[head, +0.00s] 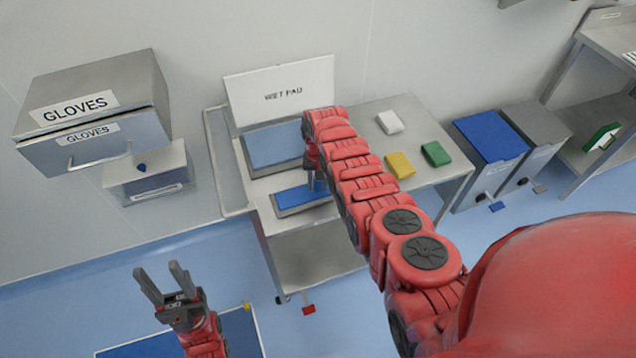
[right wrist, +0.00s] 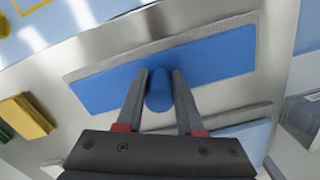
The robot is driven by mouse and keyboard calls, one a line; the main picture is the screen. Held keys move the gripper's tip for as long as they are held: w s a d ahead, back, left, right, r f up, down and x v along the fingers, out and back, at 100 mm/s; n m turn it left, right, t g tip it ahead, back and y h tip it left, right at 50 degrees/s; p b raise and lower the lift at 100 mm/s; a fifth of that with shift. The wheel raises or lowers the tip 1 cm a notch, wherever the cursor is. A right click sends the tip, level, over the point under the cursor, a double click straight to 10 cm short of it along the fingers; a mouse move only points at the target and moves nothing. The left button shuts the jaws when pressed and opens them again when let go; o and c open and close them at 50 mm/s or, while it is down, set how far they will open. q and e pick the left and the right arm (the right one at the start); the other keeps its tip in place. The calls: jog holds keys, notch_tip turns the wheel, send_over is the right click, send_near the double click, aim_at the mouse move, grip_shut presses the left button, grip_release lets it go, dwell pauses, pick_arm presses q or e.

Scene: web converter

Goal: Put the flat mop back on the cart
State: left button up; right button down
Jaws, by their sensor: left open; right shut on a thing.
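The flat mop (head: 292,199) has a blue top over a grey pad and a short blue upright handle. It is flat over the top of the steel cart (head: 322,232), near its front left edge. In the right wrist view, the blue mop (right wrist: 212,57) lies across the steel surface, with its handle (right wrist: 158,92) between my fingers. My right gripper (head: 318,183) is shut on that handle; it also shows in the right wrist view (right wrist: 160,84). I cannot tell whether the pad touches the cart. My left gripper (head: 160,270) is open and empty, low at the left, away from the cart.
A second blue-grey pad (head: 270,148) lies behind, below the WET PAD sign (head: 280,92). White (head: 390,123), yellow (head: 399,165) and green (head: 435,154) blocks are on the cart's right. Glove boxes (head: 95,115) hang at left. A blue-lidded bin (head: 490,137) stands right.

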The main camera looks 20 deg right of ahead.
jog(key=shift+f, duration=0.1)
jog(key=shift+f+b, duration=0.15)
jog(key=shift+b, duration=0.15)
jog(key=c, duration=0.5)
grip_release()
